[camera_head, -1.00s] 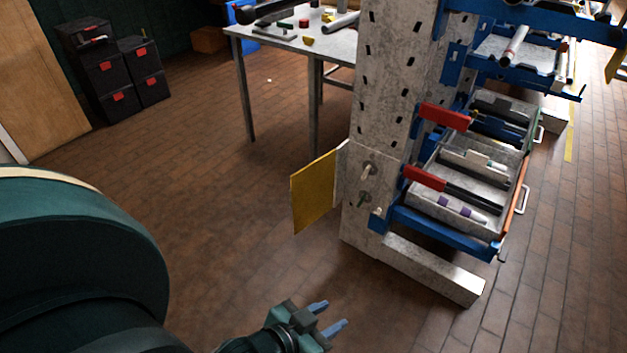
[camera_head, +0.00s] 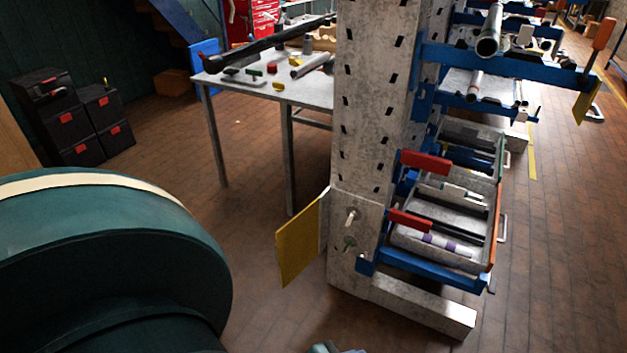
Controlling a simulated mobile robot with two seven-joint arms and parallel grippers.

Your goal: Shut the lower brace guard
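The lower brace guard appears to be the yellow panel (camera_head: 299,241) at the foot of the grey perforated mast (camera_head: 371,100). It stands swung out to the left from the mast's lower plate, so it is open. Beside it, the plate shows a pale peg (camera_head: 352,216) and a greenish knob (camera_head: 348,244). One gripper (camera_head: 335,349) shows only as a sliver at the bottom edge, below and apart from the panel. Which gripper it is and whether it is open cannot be told. No other gripper is in view.
Blue brackets carry grey trays (camera_head: 440,250) with red-handled parts right of the mast. A grey beam (camera_head: 424,305) lies on the floor at its foot. A metal table (camera_head: 262,92) stands behind left. Black boxes (camera_head: 68,120) stand far left.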

